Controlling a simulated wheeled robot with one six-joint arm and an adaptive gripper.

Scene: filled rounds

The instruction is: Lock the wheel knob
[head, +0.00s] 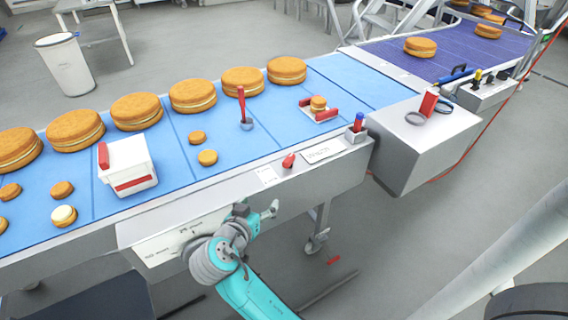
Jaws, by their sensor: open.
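A small red knob (289,160) sits on the front rail of the blue conveyor table. A caster wheel (317,243) stands on the floor under the table's right end. I cannot tell for sure which of these is the wheel knob, and no lock position can be made out. My gripper (270,209) is open and appears empty in front of the table's front panel. It is below and left of the red knob and above and left of the caster, apart from both. My wrist hides part of the panel.
Several large round cakes (193,95) line the back of the conveyor (178,148). A white box with red handles (127,165) stands at left. A red-handled tool (241,105) stands mid-belt. A grey cabinet (415,150) juts out at right. The floor right of my arm is mostly clear.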

